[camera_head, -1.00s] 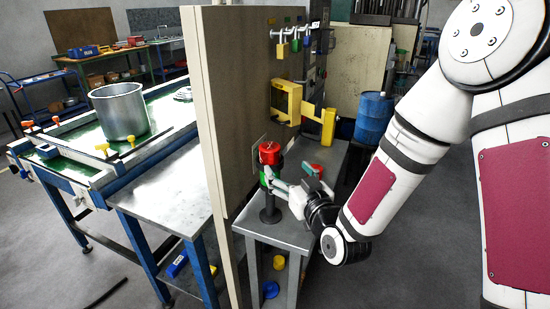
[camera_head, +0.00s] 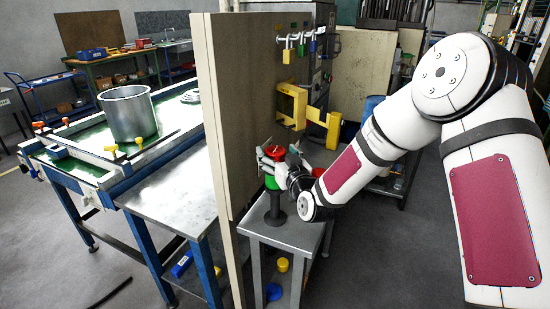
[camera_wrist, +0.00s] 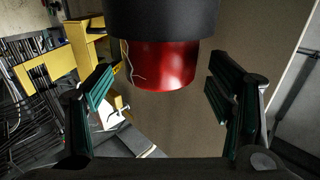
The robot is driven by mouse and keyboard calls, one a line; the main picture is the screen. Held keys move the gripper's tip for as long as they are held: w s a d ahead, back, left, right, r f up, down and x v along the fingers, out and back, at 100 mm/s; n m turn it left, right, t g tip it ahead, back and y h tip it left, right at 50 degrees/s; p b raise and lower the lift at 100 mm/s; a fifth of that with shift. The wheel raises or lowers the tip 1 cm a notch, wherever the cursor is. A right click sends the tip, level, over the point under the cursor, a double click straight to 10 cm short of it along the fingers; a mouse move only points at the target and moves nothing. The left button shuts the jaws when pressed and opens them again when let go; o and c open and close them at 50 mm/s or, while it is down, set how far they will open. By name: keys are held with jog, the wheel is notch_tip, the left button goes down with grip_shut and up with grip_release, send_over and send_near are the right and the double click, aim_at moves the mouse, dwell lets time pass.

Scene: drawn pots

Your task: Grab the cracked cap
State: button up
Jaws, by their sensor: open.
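The red cap (camera_head: 275,156) stands above a green part (camera_head: 271,182) on a black post (camera_head: 275,207), on the small grey table beside the brown panel. In the wrist view the red cap (camera_wrist: 168,66) shows a pale, jagged crack line on its left side, with a black cylinder above it in the picture. My gripper (camera_head: 274,152) is open at the cap. In the wrist view my gripper (camera_wrist: 160,78) has one finger on each side of the cap, with gaps visible on both sides. I see no contact.
The brown panel (camera_head: 235,110) stands close to the left of the post. A yellow bracket (camera_head: 305,108) and hanging padlocks (camera_head: 300,45) are behind. A small red item (camera_head: 318,172) lies near my wrist, partly hidden. A yellow piece (camera_head: 283,265) and blue piece (camera_head: 273,292) sit underneath.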

aim_at(275, 149)
jog(key=shift+x, duration=0.95)
jog(key=c, duration=1.2)
jog(key=shift+c, duration=0.4)
jog(key=shift+r, duration=0.1)
jog(key=shift+r, duration=0.75)
jog(key=shift+r+b, duration=0.4)
jog(key=shift+r, duration=0.55)
jog(key=s+d+r, duration=0.1)
jog(key=s+d, duration=0.1)
jog(key=s, duration=1.4)
jog(key=shift+d+r+b, duration=0.2)
jog(key=shift+r+b, duration=0.05)
jog(key=shift+b, duration=0.05)
